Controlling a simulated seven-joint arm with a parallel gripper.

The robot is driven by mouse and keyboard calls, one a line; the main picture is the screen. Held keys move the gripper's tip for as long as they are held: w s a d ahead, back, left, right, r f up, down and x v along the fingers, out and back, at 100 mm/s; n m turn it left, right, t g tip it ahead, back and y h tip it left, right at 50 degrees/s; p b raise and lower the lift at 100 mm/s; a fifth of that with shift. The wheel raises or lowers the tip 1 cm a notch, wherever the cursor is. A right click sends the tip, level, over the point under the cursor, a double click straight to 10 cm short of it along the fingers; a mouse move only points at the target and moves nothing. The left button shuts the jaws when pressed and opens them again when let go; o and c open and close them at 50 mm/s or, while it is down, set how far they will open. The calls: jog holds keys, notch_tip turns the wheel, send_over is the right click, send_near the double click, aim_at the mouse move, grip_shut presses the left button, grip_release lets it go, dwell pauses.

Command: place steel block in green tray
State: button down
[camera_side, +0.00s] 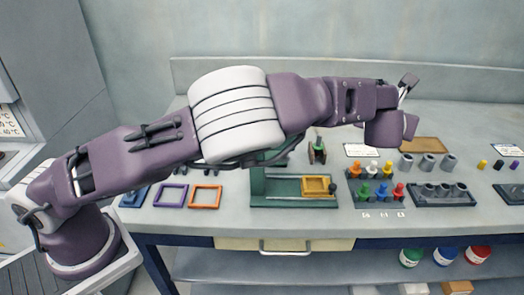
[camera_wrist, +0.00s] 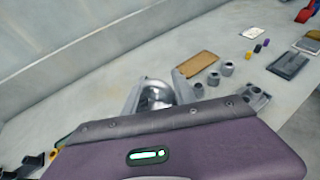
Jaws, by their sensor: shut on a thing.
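My gripper (camera_side: 405,88) is raised at the right end of my arm, above the back right of the bench in the side view. In the wrist view its fingers (camera_wrist: 158,97) are shut on a shiny metal piece (camera_wrist: 157,92), which I take for the steel block. Its full shape is hidden by the fingers and the wrist. A green tray-like base (camera_side: 293,203) with a yellow frame (camera_side: 318,186) in it sits mid-bench, well left of and below my gripper. I cannot tell whether this is the green tray.
Blue, purple (camera_side: 171,195) and orange (camera_side: 205,196) frames lie left of the green base. A brown board (camera_side: 425,145) lies behind. My arm crosses above the bench.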

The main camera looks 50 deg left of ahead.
jog(key=a+f+m+h, duration=0.3)
jog(key=a+m+h, duration=0.1)
jog(key=a, duration=1.8)
jog(key=shift+t+h, duration=0.3)
jog(key=shift+h, duration=0.2)
jog(key=s+a+f, duration=0.1)
jog(key=f, duration=0.3)
jog(key=s+a+f, duration=0.2)
jog(key=f, duration=0.2)
jog(key=s+a+f, duration=0.1)
jog(key=a+f, duration=0.1)
jog(key=f, duration=0.3)
jog(key=shift+s+a, duration=0.15)
jog(key=shift+s, duration=0.2)
jog(key=shift+f, duration=0.35)
jog(key=c, duration=1)
grip_release()
jog(key=shift+f, duration=0.1)
